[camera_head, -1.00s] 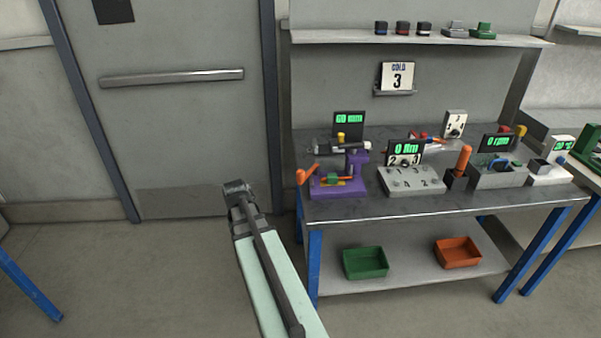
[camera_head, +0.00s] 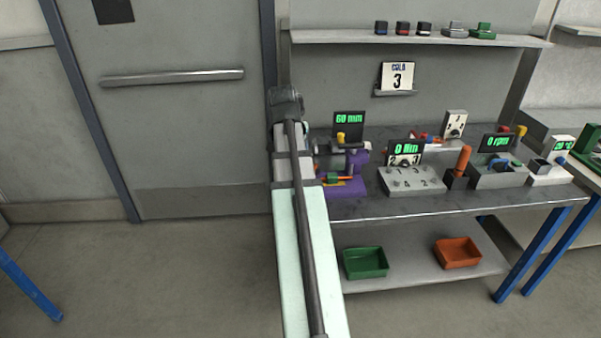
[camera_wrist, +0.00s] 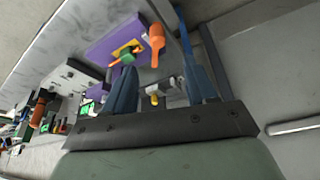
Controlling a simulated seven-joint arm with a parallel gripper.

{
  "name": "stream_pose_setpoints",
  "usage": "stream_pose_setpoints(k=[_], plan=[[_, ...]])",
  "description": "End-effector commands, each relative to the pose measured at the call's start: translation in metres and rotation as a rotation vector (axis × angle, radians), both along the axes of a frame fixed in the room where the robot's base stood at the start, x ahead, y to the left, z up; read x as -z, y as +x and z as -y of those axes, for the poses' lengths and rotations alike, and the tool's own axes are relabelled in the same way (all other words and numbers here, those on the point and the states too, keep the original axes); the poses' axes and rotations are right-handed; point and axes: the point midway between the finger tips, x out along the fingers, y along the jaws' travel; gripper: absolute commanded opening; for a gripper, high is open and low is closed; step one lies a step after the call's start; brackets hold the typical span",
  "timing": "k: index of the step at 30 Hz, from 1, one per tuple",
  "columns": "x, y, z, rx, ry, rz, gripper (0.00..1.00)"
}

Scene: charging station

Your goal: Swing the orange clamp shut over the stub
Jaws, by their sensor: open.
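The orange clamp handle (camera_wrist: 157,40) shows in the wrist view, sticking out from the purple fixture (camera_wrist: 108,42). In the head view my arm hides most of the handle, and the purple fixture (camera_head: 352,187) shows just right of the arm. A green block (camera_wrist: 127,58) sits beside a yellow part on the fixture. I cannot make out the stub clearly. My gripper (camera_wrist: 160,68) is open and empty, its two dark blue fingers pointing toward the clamp side. The handle appears beyond the fingertips, between them in the picture, and apart from them.
A grey cylindrical device with a yellow knob (camera_head: 341,137) stands behind the fixture. A numbered grey block (camera_head: 411,181) and an upright orange handle (camera_head: 463,160) stand to the right. Green (camera_head: 365,263) and orange (camera_head: 458,253) bins sit on the lower shelf.

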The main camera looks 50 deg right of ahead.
Motion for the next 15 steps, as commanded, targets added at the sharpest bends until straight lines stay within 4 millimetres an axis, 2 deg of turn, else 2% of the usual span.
stream_pose_setpoints(k=[5,15], plan=[[-0.007,-0.004,0.005,0.013,-0.007,0.008,0.57],[0.026,0.002,0.017,0.012,-0.006,0.007,0.57]])
